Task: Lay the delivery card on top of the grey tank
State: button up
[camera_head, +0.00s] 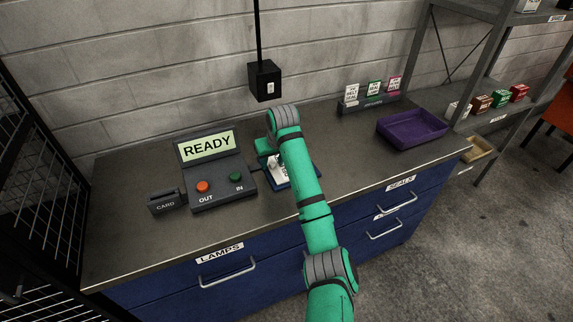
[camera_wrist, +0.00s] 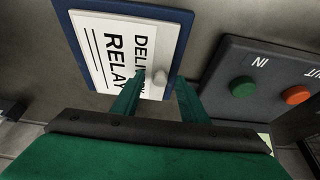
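In the head view the card (camera_head: 279,172) is partly hidden by my arm. I cannot make out a grey tank in either view.
A dark console (camera_head: 217,183) reads READY, with a red OUT button (camera_head: 202,187) and a green IN button (camera_head: 236,177). A CARD holder (camera_head: 166,203) stands left of it. A purple tray (camera_head: 411,130) and a rack of small cards (camera_head: 369,104) stand at right. The bench front is clear.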

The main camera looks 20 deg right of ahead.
grip_shut()
jog(key=shift+r, duration=0.2)
